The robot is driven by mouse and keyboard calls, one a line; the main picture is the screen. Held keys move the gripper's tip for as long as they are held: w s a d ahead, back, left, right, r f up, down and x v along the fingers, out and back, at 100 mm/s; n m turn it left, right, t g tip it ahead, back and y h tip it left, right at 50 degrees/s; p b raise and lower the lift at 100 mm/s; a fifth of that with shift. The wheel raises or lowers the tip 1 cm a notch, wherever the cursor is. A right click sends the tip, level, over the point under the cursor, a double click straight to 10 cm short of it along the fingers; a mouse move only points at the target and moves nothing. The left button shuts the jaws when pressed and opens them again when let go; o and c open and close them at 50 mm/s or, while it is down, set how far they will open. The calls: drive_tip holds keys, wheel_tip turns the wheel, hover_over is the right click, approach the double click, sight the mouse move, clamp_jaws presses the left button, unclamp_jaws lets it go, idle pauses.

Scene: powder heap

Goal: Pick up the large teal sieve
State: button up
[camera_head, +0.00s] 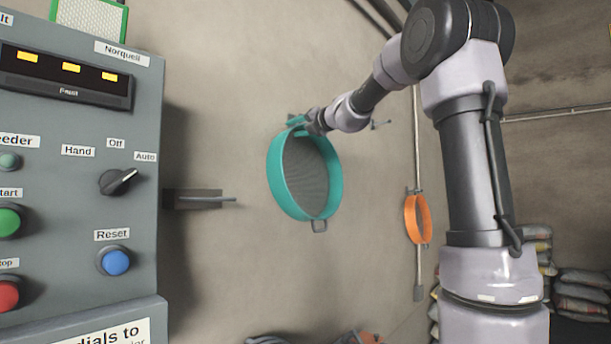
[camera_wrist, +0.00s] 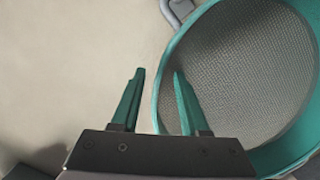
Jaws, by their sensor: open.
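The large teal sieve (camera_head: 274,178) is a round hoop with grey mesh, upright against the wall, with a grey lug at its lower edge. My gripper (camera_head: 297,122) is at the sieve's upper rim in the head view. In the wrist view the gripper (camera_wrist: 159,71) has its two teal fingers apart. The sieve's rim (camera_wrist: 166,62) runs between the fingers in that picture, with the mesh behind and beyond the right finger. I cannot tell whether either finger touches the rim. What holds the sieve up is hidden.
A grey control cabinet (camera_head: 80,195) with buttons fills the left. A wall bracket (camera_head: 200,199) with a rod is left of the sieve. A smaller orange sieve (camera_head: 409,219) hangs at right, by a vertical pole (camera_head: 418,270). Sacks (camera_head: 582,292) are stacked at lower right.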

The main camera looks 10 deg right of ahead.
sight(290, 130)
drive_tip(key=x, duration=0.3)
drive_tip(key=shift+w+f, duration=0.25)
drive_tip(key=shift+w, duration=0.1)
clamp_jaws()
drive_tip(key=shift+r, duration=0.15)
idle(1.0)
